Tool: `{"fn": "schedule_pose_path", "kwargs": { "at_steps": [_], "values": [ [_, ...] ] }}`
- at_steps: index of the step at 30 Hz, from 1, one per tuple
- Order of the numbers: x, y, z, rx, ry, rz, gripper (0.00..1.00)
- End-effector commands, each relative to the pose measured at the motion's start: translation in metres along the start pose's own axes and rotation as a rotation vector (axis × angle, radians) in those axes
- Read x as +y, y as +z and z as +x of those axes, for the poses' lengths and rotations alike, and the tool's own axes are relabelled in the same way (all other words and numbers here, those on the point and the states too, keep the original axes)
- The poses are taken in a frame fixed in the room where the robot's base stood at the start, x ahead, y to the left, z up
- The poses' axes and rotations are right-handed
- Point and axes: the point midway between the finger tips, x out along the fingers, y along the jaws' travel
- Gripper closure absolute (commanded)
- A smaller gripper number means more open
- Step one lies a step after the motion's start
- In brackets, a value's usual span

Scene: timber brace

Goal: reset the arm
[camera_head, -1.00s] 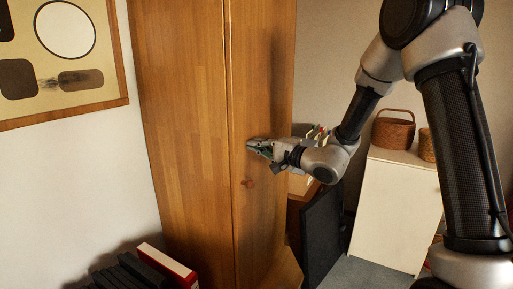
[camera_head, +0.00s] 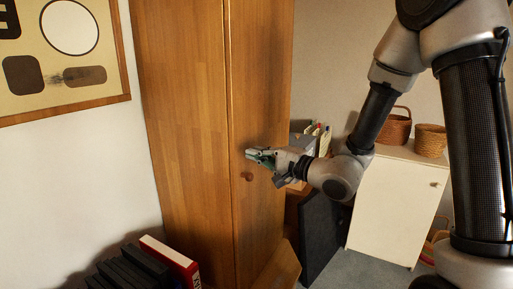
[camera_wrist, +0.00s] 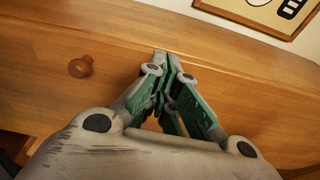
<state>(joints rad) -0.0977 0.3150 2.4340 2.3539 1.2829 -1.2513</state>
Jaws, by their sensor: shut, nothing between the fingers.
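My gripper (camera_head: 254,155) is shut and empty, in front of the right door of the tall wooden wardrobe (camera_head: 185,120). In the head view its tips point left, just above the round wooden door knob (camera_head: 248,177). In the wrist view the fingertips (camera_wrist: 162,58) are together over the wood. The knob (camera_wrist: 80,67) is to their left, apart from them. Both wardrobe doors look closed. I cannot tell whether the fingertips touch the door.
A white cabinet (camera_head: 393,213) with a wicker basket (camera_head: 394,129) stands at the right. A dark panel (camera_head: 321,235) leans beside the wardrobe. Dark binders and a red-and-white one (camera_head: 170,260) are at the lower left. A framed picture (camera_head: 65,60) hangs on the left wall.

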Motion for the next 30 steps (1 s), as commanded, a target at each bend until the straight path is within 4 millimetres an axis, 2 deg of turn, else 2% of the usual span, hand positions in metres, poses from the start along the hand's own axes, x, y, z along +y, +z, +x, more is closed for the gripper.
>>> {"fn": "schedule_pose_path", "kwargs": {
  "at_steps": [2,5,7,10,12,14,15,17,19,22,24,27,30],
  "values": [
    [0.005,0.005,-0.002,-0.017,0.02,0.081,1.0],
    [0.03,0.038,-0.019,-0.152,0.128,0.2,1.0],
    [0.05,0.066,-0.042,-0.27,0.236,0.264,1.0],
    [0.066,0.101,-0.088,-0.436,0.406,0.289,1.0],
    [0.075,0.115,-0.129,-0.533,0.541,0.265,1.0],
    [0.082,0.119,-0.166,-0.597,0.666,0.218,1.0],
    [0.085,0.117,-0.191,-0.629,0.749,0.172,1.0],
    [0.088,0.107,-0.228,-0.655,0.874,0.086,1.0],
    [0.087,0.086,-0.269,-0.655,1.015,-0.04,1.0],
    [0.073,0.044,-0.322,-0.596,1.197,-0.263,1.0],
    [0.055,0.014,-0.351,-0.529,1.294,-0.427,1.0],
    [0.022,-0.017,-0.383,-0.434,1.378,-0.642,1.0],
    [-0.005,-0.028,-0.402,-0.356,1.401,-0.782,1.0]
  ]
}}
